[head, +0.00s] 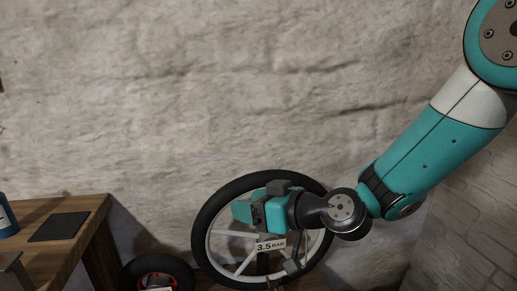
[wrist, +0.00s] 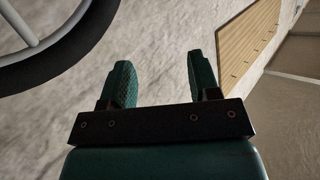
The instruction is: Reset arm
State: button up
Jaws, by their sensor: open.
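My arm reaches in from the upper right of the head view. My gripper (head: 241,211) is in front of a large wheel with a black tire (head: 203,215) and pale spokes, overlapping it in the picture. I cannot tell whether they touch. In the wrist view my gripper (wrist: 160,82) shows two green fingers spread apart with nothing between them. Part of the wheel (wrist: 75,45) shows there at the upper left, apart from the fingers.
A wooden table (head: 75,205) stands at the lower left, with a dark flat pad (head: 59,227) and a blue container (head: 6,218). A smaller wheel (head: 135,273) with red parts is low beside the large one. A label reads 3.5 BAR (head: 270,245). The stone wall above is bare.

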jog(key=s+d+r+m+g+h+p, duration=0.1)
jog(key=s+d+r+g+h, duration=0.3)
jog(key=s+d, duration=0.4)
jog(key=s+d+r+m+g+h+p, duration=0.1)
jog(key=s+d+r+g+h+p, duration=0.3)
jog(key=s+d, duration=0.4)
jog(key=s, duration=0.6)
jog(key=shift+s+r+m, duration=0.35)
jog(key=shift+m, duration=0.05)
